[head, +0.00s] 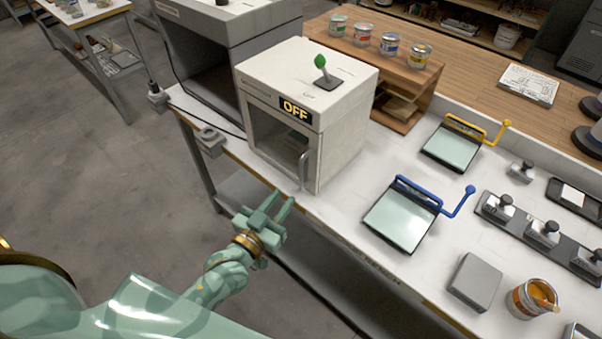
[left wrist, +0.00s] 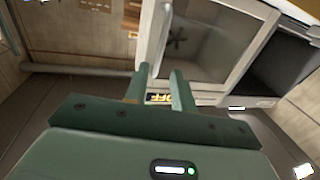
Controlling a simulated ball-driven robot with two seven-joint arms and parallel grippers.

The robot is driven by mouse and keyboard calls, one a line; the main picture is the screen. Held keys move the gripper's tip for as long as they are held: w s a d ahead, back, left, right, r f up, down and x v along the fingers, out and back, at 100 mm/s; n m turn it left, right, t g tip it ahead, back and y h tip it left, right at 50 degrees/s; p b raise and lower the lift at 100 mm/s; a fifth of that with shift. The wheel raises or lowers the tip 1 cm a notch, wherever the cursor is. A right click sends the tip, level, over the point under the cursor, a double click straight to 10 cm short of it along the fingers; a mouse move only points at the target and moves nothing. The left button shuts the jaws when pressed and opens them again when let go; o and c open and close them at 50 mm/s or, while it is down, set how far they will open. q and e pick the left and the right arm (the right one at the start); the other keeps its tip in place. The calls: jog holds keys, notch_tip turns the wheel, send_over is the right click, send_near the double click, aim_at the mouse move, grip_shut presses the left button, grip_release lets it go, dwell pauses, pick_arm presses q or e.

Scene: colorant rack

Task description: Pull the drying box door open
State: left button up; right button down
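The drying box (head: 345,90) is a white box on the bench, with a lit "OFF" sign and a green-tipped lever (head: 322,68) on top. Its glass-fronted door (head: 270,135) looks shut in the head view, and the door also shows in the left wrist view (left wrist: 200,45). The door's upright bar handle (head: 304,170) is at its right edge; it also shows in the left wrist view (left wrist: 154,38). My left gripper (head: 283,198) is open and empty, just in front of and below the handle. In the left wrist view its fingers (left wrist: 161,80) point toward the handle, which lies beyond the fingertips.
A larger grey open-fronted cabinet (head: 205,75) stands left of the box. A wooden shelf (head: 410,85) with several paint cans is behind it. A blue-handled panel (head: 402,220) and a yellow-handled panel (head: 452,147) lie to the right. Floor in front of the bench is clear.

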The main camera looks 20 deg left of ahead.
aim_at(300, 176)
pick_arm(q)
jog(key=w, duration=0.3)
jog(key=w+d, duration=0.1)
jog(key=w, duration=0.5)
jog(key=shift+w+d, duration=0.3)
jog(key=shift+w, duration=0.05)
jog(key=shift+c, duration=0.4)
grip_shut()
